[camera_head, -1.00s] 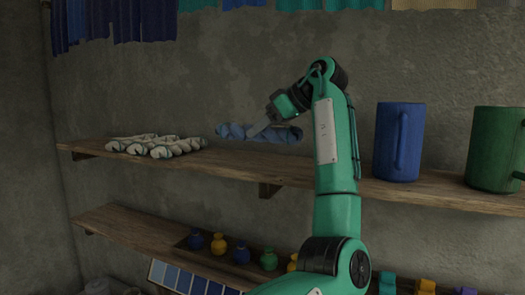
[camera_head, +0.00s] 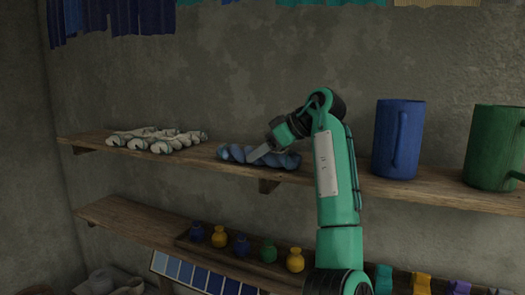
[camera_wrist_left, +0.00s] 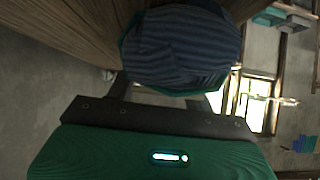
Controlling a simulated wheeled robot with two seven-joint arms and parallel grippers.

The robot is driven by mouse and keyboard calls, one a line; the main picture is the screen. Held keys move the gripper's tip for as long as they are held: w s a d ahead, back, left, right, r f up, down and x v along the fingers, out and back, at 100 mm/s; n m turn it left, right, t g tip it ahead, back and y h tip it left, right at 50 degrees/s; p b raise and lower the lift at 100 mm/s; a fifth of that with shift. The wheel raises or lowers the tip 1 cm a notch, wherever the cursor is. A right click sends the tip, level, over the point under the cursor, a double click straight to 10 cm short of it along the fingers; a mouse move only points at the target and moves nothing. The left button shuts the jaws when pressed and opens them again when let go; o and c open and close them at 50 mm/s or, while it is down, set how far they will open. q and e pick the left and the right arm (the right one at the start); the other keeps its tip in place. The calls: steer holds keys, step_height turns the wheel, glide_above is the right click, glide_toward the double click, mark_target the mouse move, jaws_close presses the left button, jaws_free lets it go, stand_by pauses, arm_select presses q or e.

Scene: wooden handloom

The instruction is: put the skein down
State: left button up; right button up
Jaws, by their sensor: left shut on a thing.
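The blue twisted skein (camera_head: 284,160) is at the upper shelf (camera_head: 225,172), low against its top near the front edge. It looks level and seems to touch the wood. My left gripper (camera_head: 259,152) is shut on the skein near its middle, reaching in from the right. In the left wrist view the ribbed blue skein (camera_wrist_left: 182,50) fills the space in front of the gripper and hides the fingertips. The wooden shelf board (camera_wrist_left: 60,28) lies close beside it there. My right gripper is not in view.
Several white skeins (camera_head: 155,140) lie on the shelf to the left. A blue mug (camera_head: 392,140) and a green mug (camera_head: 490,150) stand to the right. Small coloured jars (camera_head: 268,252) stand on the lower shelf. Bare shelf separates the white skeins from the blue one.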

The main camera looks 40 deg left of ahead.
mark_target(295, 154)
arm_select(q)
steer(key=shift+f, duration=0.15)
steer(key=o, duration=1.1)
steer(key=shift+o, duration=0.2)
steer(key=b+v, duration=0.3)
steer(key=v, duration=0.7)
steer(key=shift+d+r+b, duration=0.25)
steer(key=shift+r+b, duration=0.05)
steer(key=shift+v, duration=0.8)
steer(key=shift+f, duration=0.1)
